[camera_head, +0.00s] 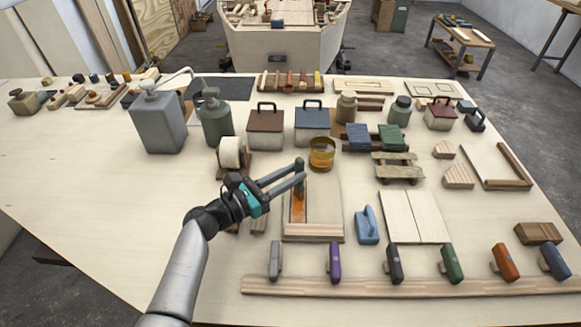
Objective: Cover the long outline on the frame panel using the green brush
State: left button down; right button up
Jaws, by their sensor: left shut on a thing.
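The frame panel (326,205) is a pale wooden board near the middle of the table, with a thicker strip along its near edge. A long narrow area on its left side shows orange-brown colour (299,211). My left gripper (302,175) is over the far part of that area, shut on an upright dark green brush (299,164). The brush's lower end is at or just above the orange-brown area; I cannot tell if it touches. How much of the outline is coloured is partly hidden by the fingers. My right gripper is out of view.
An amber pot (321,146) stands just behind the panel. A blue-handled tool (367,226) lies to its right. A wooden rack (400,288) with several coloured handles runs along the front. A tape roll (231,152) and cans stand behind my arm.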

pick_arm(q)
jog(key=shift+s, duration=0.3)
jog(key=shift+s+p, duration=1.1)
jog(key=shift+s, duration=0.65)
jog(key=shift+s+f+p, duration=0.15)
jog(key=shift+s+p, duration=0.4)
jog(key=shift+s, duration=0.7)
notch_tip(320, 180, up, 6)
jog(key=p, duration=0.5)
jog(key=shift+p, duration=0.4)
jog(key=shift+w, duration=0.1)
